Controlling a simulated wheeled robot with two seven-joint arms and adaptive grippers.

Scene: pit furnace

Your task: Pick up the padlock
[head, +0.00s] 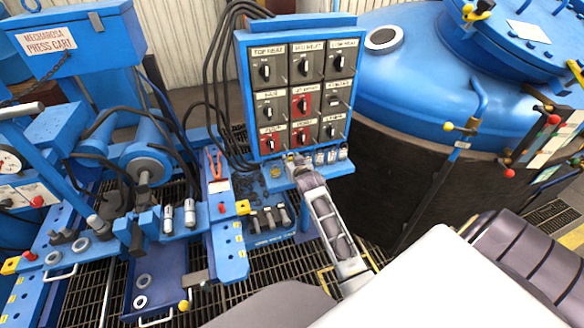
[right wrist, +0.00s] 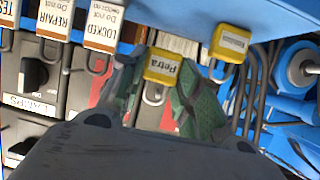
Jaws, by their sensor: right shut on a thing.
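A yellow-bodied padlock labelled "Petra" (right wrist: 163,67) sits between the fingertips of my right gripper (right wrist: 152,80) in the right wrist view. A grey shackle shows below the label. In the head view my right gripper (head: 296,164) is at the ledge under the switch panel, and it hides the held padlock. A second yellow padlock (right wrist: 231,43) hangs beside it, apart from the fingers; it also shows in the head view (head: 275,171). My left gripper is out of view.
The blue switch panel (head: 285,90) with several rotary switches stands behind the gripper. Black cables (head: 212,90) run left of the panel. A large blue furnace vessel (head: 400,85) stands at right.

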